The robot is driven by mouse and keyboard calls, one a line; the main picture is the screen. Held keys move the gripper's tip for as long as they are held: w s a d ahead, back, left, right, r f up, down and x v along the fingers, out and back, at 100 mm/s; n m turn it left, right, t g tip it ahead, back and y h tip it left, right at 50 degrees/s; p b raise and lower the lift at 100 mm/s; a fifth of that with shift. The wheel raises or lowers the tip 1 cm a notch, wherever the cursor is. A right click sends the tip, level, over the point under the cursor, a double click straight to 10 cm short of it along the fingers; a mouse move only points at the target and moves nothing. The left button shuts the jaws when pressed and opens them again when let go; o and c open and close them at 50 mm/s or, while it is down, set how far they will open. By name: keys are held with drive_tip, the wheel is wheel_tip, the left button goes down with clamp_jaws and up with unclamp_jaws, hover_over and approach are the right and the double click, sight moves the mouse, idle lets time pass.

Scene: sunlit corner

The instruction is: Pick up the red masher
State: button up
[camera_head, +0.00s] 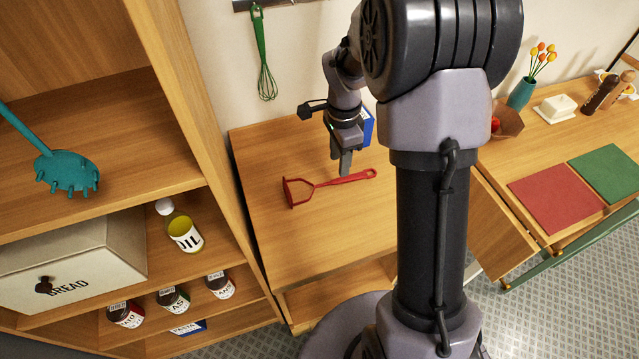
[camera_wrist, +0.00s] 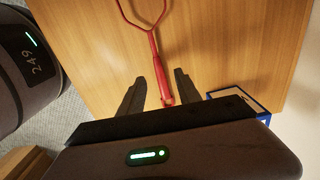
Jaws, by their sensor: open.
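The red masher (camera_head: 328,184) lies flat on the wooden counter, its head at the left and its handle reaching right. My gripper (camera_head: 344,168) is above the counter at the handle, pointing down. In the wrist view the masher's handle (camera_wrist: 157,67) runs between the two open fingers of my gripper (camera_wrist: 158,82), with a gap on each side. The handle's end lies between the fingers, and the wire head is cut off at the top edge. I cannot tell how high the fingertips are above the handle.
A blue box (camera_head: 367,127) stands behind my gripper, partly hidden; it also shows in the wrist view (camera_wrist: 240,98). A tall wooden shelf (camera_head: 205,125) borders the counter at the left. A green whisk (camera_head: 263,60) hangs on the wall. The counter (camera_head: 300,245) is clear in front.

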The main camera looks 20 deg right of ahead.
sight(337, 180)
drive_tip(key=f+b, duration=0.1)
drive_tip(key=f, duration=0.2)
drive_tip(key=f+b, duration=0.1)
drive_tip(key=f, duration=0.3)
drive_tip(key=shift+s+a, duration=0.15)
drive_tip(key=shift+a, duration=0.05)
drive_tip(key=shift+r, duration=0.1)
drive_tip(key=shift+c, duration=0.2)
clamp_jaws()
